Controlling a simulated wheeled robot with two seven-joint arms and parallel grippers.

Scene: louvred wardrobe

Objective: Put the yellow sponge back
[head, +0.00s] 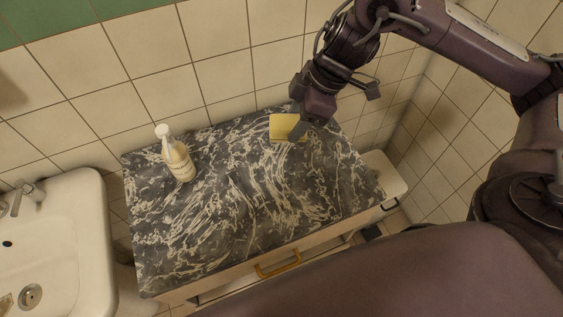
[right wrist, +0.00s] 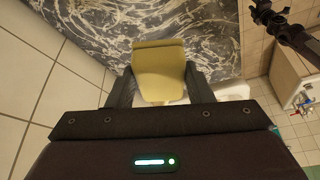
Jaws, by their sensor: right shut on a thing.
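The yellow sponge (head: 283,127) shows at the back of the dark marbled counter (head: 225,215), right of its middle. My right gripper (head: 303,124) comes down on it from the upper right and is shut on it. In the right wrist view, the sponge (right wrist: 160,75) sits between the two dark fingers (right wrist: 158,88) and sticks out past their tips. I cannot tell whether the sponge touches the counter or is just above it. My left gripper is not in the head view.
A pump bottle (head: 178,158) stands at the counter's back left. A white sink (head: 55,240) is at the left. A tiled wall (head: 225,50) rises close behind the counter. A drawer with a yellow-orange handle (head: 278,264) is in its front. The counter's middle is clear.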

